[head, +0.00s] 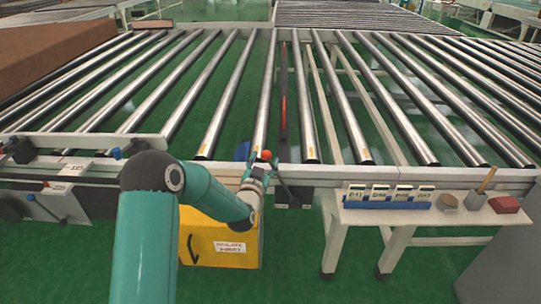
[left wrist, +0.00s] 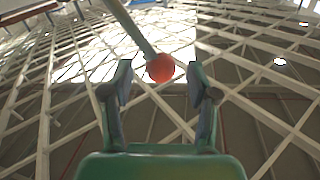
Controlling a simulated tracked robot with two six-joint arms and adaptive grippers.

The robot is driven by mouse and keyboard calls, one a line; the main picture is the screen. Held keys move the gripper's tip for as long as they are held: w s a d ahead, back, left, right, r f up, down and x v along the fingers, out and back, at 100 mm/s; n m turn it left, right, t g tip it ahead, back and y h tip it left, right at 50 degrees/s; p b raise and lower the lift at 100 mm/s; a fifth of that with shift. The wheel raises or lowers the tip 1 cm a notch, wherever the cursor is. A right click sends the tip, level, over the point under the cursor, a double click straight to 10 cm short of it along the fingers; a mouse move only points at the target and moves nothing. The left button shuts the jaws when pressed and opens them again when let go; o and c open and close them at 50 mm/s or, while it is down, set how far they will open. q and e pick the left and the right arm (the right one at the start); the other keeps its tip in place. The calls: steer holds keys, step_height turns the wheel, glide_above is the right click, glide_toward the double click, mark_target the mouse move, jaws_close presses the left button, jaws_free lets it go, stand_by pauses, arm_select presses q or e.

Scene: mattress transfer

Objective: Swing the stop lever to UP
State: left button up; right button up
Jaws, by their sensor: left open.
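A lever with a red ball knob (head: 266,155) stands at the front edge of the conveyor in the head view. In the left wrist view the red knob (left wrist: 160,68) sits at the end of a pale green rod (left wrist: 131,27). My left gripper (head: 260,170) is open just below the knob in the head view. In the left wrist view its two fingers (left wrist: 159,82) stand on either side of the knob, with visible gaps; whether it touches cannot be told. The lever's lower part is hidden by my gripper. My right gripper is not in view.
A yellow box (head: 225,232) with a label and black arrow stands below the lever. A dark bar with a red edge (head: 283,95) lies between the rollers. A brown mattress (head: 50,55) is at far left. A side shelf (head: 400,215) holds labelled cards and a red block (head: 504,205).

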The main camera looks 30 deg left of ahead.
arm_select(q)
steer(key=shift+x, duration=1.55)
